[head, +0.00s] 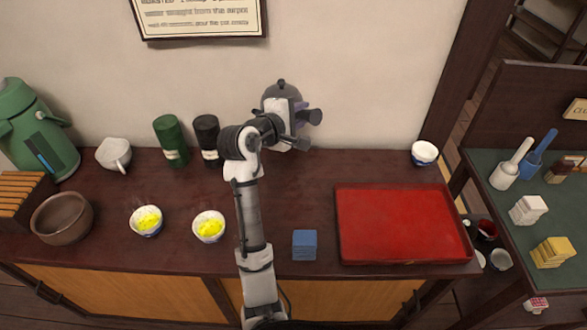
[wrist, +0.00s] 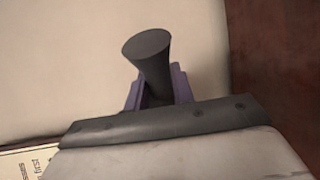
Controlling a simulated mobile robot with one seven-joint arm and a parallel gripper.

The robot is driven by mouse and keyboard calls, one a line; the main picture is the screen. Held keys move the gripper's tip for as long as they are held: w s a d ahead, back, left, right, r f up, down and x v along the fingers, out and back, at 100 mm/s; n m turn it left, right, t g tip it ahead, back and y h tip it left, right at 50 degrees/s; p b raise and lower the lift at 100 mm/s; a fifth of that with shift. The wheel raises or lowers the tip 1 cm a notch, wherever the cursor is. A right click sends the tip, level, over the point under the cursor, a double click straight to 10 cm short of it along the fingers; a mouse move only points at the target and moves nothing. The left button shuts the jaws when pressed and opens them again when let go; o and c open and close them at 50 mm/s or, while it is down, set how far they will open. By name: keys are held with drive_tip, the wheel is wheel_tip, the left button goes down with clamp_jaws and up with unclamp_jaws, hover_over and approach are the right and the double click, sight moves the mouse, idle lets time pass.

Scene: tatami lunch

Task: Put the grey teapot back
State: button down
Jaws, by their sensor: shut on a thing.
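The grey teapot (head: 281,88) is in the head view, held up in front of the wall, above the back edge of the counter. Its round lid knob is at the top, and much of its body is hidden behind my gripper. My gripper (head: 298,122) is shut on the teapot's dark side handle (wrist: 150,58). In the wrist view the handle's flared end sticks out between the purple fingers of my gripper (wrist: 158,92).
The counter (head: 180,187) holds a green canister (head: 170,140), a black canister (head: 207,138), a white spouted pot (head: 114,154), two cups with yellow contents (head: 146,221) (head: 209,227), a brown bowl (head: 62,218), a blue block (head: 305,245) and a red tray (head: 402,222). Counter behind the blue block is clear.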

wheel_tip(320, 180, down, 19)
drive_tip(key=shift+f+p, duration=0.15)
drive_tip(key=shift+p, duration=0.4)
drive_tip(key=shift+f, duration=0.1)
drive_tip(key=c, duration=1.2)
unclamp_jaws()
